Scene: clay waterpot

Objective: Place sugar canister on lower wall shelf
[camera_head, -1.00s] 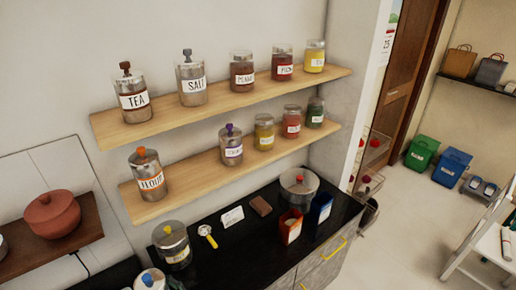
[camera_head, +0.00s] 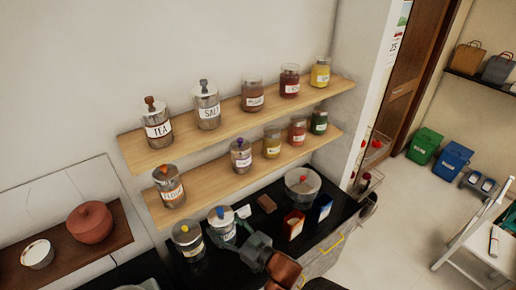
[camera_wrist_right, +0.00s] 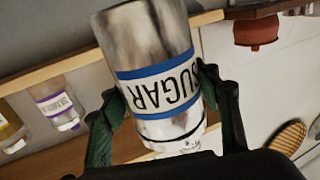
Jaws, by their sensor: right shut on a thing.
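In the right wrist view my right gripper (camera_wrist_right: 160,98) has a finger on either side of the canister (camera_wrist_right: 150,45), whose blue-edged SUGAR label appears upside down. The lower wooden shelf (camera_head: 208,186) has a bare stretch between the flour canister (camera_head: 171,190) and a purple-knobbed jar (camera_head: 240,155). My left gripper is out of view.
A yellow-knobbed canister (camera_head: 187,240) stands on the counter just left of the sugar canister. Several spice jars stand on the right part of the lower shelf. The upper shelf (camera_head: 225,126) overhangs it with tea, salt and other jars.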

